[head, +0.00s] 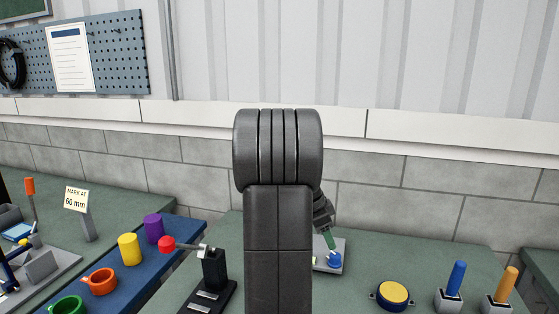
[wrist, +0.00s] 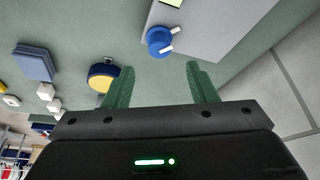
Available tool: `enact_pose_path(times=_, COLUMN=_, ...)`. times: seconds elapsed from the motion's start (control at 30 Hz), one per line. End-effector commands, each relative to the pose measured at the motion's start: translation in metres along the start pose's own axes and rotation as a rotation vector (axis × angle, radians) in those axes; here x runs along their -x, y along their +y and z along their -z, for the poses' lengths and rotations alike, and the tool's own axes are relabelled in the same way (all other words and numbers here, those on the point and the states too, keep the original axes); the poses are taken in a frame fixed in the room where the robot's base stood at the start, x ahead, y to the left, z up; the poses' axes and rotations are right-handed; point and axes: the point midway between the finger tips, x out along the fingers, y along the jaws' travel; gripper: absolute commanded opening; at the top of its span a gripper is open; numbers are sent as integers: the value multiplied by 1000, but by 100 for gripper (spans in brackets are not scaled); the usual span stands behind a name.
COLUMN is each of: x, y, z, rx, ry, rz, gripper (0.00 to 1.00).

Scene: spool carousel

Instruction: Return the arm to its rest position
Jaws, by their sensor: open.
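My arm stands upright in the middle of the head view and hides part of the bench behind it. My gripper (wrist: 159,84) shows in the wrist view with its two green fingers spread apart and nothing between them. In the head view only part of the gripper (head: 328,238) shows, just right of my arm. A blue knob (wrist: 159,41) on a grey plate (wrist: 205,35) lies beyond the fingertips. The knob also shows in the head view (head: 335,259), close below the gripper; I cannot tell the exact gap.
A yellow-topped round button (head: 393,295) and blue (head: 456,279) and orange (head: 507,284) handles stand at right. A black stand with a red ball (head: 167,244) is left of my arm. Yellow (head: 128,249) and purple (head: 154,228) spools stand on a blue board. A wall is behind.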

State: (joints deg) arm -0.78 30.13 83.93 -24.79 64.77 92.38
Motion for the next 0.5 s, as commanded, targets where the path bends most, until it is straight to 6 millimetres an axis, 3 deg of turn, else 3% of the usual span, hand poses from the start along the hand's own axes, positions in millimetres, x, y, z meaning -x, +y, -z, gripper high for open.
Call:
enact_pose_path(times=0.2, x=34, y=0, z=0, rx=1, ry=0, rz=3, gripper=52)
enact_pose_path(times=0.5, x=47, y=0, z=0, rx=2, ry=0, rz=0, gripper=52)
